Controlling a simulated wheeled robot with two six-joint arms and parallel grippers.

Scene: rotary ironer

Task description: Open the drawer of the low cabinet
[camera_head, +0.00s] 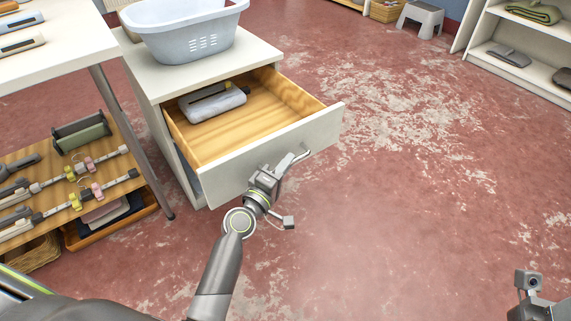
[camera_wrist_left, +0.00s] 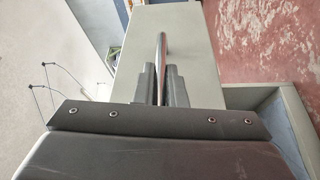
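The low cabinet (camera_head: 151,87) is white, with its wooden drawer (camera_head: 215,139) pulled well out. The drawer's pale front panel (camera_head: 233,172) faces me and carries a grey bar handle (camera_head: 297,156). My left gripper (camera_head: 278,173) is at this handle. In the left wrist view the handle bar (camera_wrist_left: 162,48) runs between the two fingers of my left gripper (camera_wrist_left: 162,88), which are close on both sides of it. The drawer front (camera_wrist_left: 195,50) lies beyond them. Part of my right arm's end (camera_head: 537,297) shows at the bottom right; its fingers cannot be made out.
A grey object (camera_head: 212,102) lies inside the drawer. A pale blue laundry basket (camera_head: 184,30) stands on the cabinet top. A white table (camera_head: 62,42) with a loaded wooden lower shelf (camera_head: 58,215) is at left. Open red floor (camera_head: 400,170) lies to the right.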

